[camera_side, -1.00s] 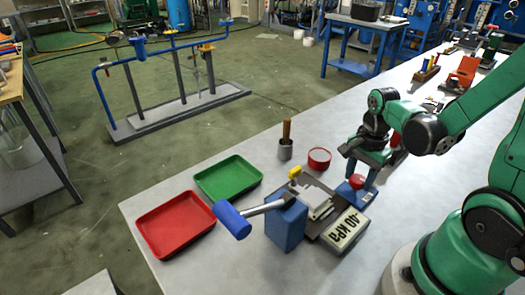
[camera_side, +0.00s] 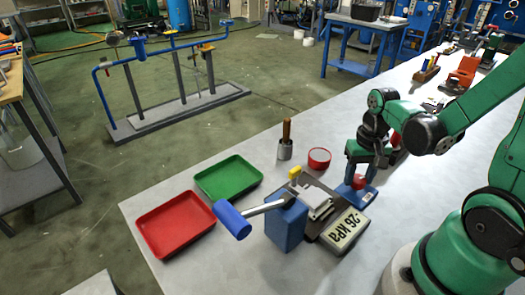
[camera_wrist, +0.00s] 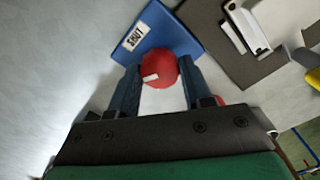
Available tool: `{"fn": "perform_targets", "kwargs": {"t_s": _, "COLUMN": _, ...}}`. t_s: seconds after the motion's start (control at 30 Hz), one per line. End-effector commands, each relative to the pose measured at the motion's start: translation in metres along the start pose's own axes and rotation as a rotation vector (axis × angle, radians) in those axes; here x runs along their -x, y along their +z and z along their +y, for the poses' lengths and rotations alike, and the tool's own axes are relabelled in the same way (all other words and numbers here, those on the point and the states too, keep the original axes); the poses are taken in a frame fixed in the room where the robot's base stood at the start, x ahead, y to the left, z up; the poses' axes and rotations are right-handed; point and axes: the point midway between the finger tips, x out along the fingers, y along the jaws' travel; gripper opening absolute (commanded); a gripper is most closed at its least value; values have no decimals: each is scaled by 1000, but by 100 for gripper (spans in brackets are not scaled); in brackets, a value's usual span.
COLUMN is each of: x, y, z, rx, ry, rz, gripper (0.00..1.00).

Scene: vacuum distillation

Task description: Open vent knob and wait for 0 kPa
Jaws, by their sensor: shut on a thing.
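The pressure display (camera_side: 346,229) beside the blue base reads -26 kPa.
A blue block (camera_side: 287,226) with a blue-ended lever (camera_side: 231,219) stands left of the display. A red tray (camera_side: 178,224), a green tray (camera_side: 228,178), a red round dish (camera_side: 319,158) and a grey cup with a wooden handle (camera_side: 285,148) are nearby. The table's front left is clear.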

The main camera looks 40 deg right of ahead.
Motion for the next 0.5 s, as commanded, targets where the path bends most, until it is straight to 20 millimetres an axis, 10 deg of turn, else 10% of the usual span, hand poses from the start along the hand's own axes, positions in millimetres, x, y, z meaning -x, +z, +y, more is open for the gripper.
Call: {"fn": "perform_targets", "kwargs": {"t_s": 0.5, "x": 0, "y": 1, "z": 0, "rx": 376, "ry": -1, "rz": -2, "gripper": 0}}
